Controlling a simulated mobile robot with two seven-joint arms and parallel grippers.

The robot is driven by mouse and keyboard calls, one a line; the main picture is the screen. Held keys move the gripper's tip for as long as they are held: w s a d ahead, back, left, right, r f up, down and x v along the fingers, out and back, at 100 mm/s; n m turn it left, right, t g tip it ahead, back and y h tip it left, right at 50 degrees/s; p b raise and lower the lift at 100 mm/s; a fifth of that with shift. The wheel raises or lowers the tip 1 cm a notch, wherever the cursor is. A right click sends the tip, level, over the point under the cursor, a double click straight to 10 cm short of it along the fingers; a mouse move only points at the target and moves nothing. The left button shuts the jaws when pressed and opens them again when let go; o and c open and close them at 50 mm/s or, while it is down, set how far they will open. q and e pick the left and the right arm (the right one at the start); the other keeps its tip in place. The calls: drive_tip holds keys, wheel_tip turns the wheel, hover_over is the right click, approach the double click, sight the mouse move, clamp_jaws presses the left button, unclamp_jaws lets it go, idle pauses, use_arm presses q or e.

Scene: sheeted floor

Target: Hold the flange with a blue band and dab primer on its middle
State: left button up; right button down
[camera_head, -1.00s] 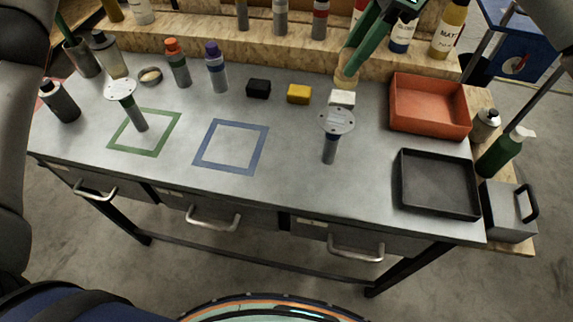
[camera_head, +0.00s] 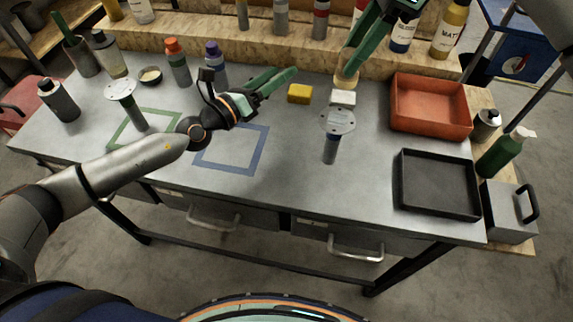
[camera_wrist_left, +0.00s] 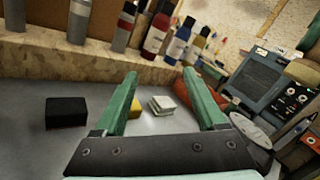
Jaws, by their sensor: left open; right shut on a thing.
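The flange with a blue band (camera_head: 338,121) stands upright on the bench right of centre, its round pale plate on top of a grey stem. A second flange (camera_head: 120,89), with a green band, stands at the left by the green square. My left gripper (camera_head: 285,71) is open and empty over the back of the bench, left of the blue-banded flange and apart from it. Its open fingers show in the left wrist view (camera_wrist_left: 160,85). My right gripper (camera_head: 350,60) is shut on a tan-handled dabber (camera_head: 346,79), just above a white block (camera_head: 342,97).
A yellow block (camera_head: 299,94) lies near my left fingers; a black block (camera_wrist_left: 66,112) shows in the wrist view. Bottles line the back. An orange tray (camera_head: 430,79) and a black tray (camera_head: 403,192) are at the right. A blue square outline (camera_head: 225,168) lies under my left arm.

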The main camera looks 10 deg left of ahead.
sight(326, 146)
use_arm(q)
drive_tip(key=s+d+f+m, duration=0.1)
drive_tip(key=s+f, duration=0.1)
drive_tip(key=s+d+f+m+g, duration=0.1)
drive_tip(key=s, duration=0.2)
drive_tip(key=s+d+f+m+h, duration=0.1)
drive_tip(key=s+f+m, duration=0.1)
drive_tip(key=s, duration=0.1)
drive_tip(key=shift+f, duration=0.3)
drive_tip(key=s+d+f+m, duration=0.1)
drive_tip(key=s, duration=0.1)
drive_tip(key=s+d+f+m+g, duration=0.1)
drive_tip(key=s, duration=0.2)
drive_tip(key=s+d+m+h, duration=0.1)
drive_tip(key=s+m, duration=0.1)
drive_tip(key=s, duration=0.1)
drive_tip(key=shift+s+f+g, duration=0.15)
drive_tip(key=shift+f+g, duration=0.15)
drive_tip(key=shift+f, duration=0.1)
drive_tip(key=shift+s+d, duration=0.1)
drive_tip(key=shift+d, duration=0.05)
drive_tip(key=x, duration=1.1)
drive_tip(key=shift+w+d, duration=0.2)
drive_tip(key=shift+d, duration=0.1)
drive_tip(key=shift+c, duration=0.4)
clamp_jaws()
